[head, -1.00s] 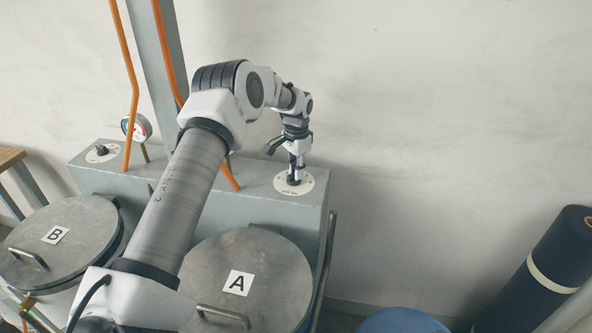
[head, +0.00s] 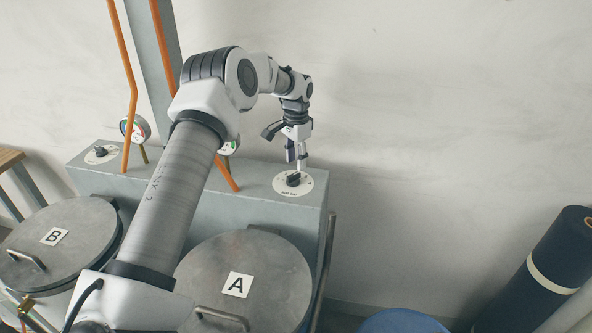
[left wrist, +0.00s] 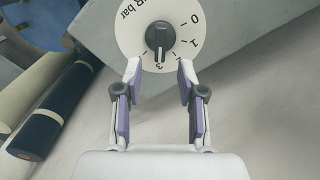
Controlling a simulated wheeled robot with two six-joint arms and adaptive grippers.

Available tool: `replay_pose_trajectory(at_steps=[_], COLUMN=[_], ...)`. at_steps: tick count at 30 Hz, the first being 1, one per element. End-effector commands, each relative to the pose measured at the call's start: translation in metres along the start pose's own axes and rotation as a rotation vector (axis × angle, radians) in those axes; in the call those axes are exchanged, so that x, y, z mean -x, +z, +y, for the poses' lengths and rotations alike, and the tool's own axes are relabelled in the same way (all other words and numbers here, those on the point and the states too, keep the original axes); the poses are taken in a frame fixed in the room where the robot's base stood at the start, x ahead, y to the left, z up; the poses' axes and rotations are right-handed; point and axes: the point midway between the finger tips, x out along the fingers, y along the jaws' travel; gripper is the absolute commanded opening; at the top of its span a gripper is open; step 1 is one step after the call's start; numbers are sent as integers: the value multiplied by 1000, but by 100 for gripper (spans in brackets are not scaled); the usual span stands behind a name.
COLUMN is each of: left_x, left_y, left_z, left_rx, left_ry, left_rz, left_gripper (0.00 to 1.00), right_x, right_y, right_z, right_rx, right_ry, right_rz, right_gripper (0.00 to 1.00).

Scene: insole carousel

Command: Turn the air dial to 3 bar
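The air dial is a black knob (head: 293,180) on a round white plate (head: 308,187) at the right end of the grey cabinet top. In the left wrist view the knob (left wrist: 160,36) shows its white pointer line aimed down at the mark 3 on the plate (left wrist: 131,30); 0 and 1 are at the right. My left gripper (head: 297,159) is just above the knob in the head view. In the left wrist view its fingers (left wrist: 159,75) are apart, with nothing between them, clear of the knob. My right gripper is in neither view.
Lidded drums A (head: 278,270) and B (head: 85,222) stand in front of the grey cabinet (head: 255,203). A second dial (head: 101,153), a gauge (head: 138,129) and orange pipes (head: 126,95) are at the left. A dark blue roll (head: 548,268) is at right.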

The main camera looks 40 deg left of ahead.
Motion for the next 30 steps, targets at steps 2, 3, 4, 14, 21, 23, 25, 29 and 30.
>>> replay_pose_trajectory(at_steps=[2,3,4,14,21,23,25,29,30], left_x=[22,32,40,70,70,70,70,70,70], left_y=[-1,-1,-1,0,0,0,0,0,0], left_z=[0,0,0,1,1,0,0,1,1], left_rx=[-1,-1,-1,-1,-1,-1,-1,-1,-1], left_ry=[-1,-2,-1,1,1,1,1,1,1], left_rz=[3,3,2,-3,-3,-3,-3,-3,-3], left_gripper=[40,40,40,40,40,40,40,40,40], right_x=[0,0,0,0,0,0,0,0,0], right_y=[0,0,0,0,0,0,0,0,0], right_z=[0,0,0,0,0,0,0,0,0], right_rx=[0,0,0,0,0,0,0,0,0], right_ry=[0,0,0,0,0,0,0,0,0], right_rz=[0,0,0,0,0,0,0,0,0], right_gripper=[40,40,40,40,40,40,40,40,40])
